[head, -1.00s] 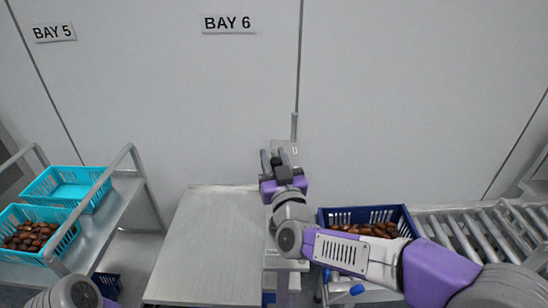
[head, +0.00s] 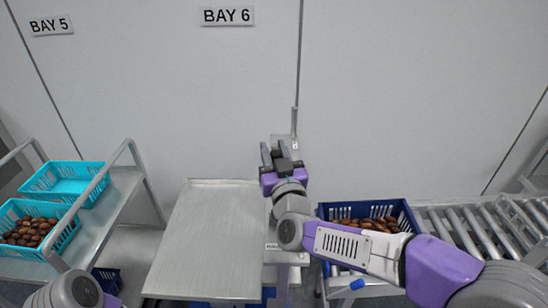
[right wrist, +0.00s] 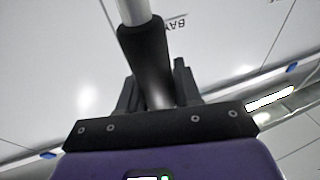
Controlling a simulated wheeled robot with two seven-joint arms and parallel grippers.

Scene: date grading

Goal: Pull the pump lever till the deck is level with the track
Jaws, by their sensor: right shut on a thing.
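The pump lever is a pale metal rod with a black grip (right wrist: 146,55), seen in the right wrist view. My right gripper (right wrist: 155,90) is shut on this grip. In the head view my right gripper (head: 273,153) is above the deck's far right corner and hides most of the lever. The deck (head: 208,240) is a bare, flat grey metal plate at centre left. The track (head: 485,232) is a grey roller conveyor at the right. I cannot tell from this angle whether deck and track are level. My left gripper is out of view.
A dark blue crate of dates (head: 412,218) sits at the track's left end. At the left, a metal rack (head: 118,205) holds an empty turquoise crate (head: 70,180) and a turquoise crate of dates (head: 68,238). The wall (head: 400,90) stands behind.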

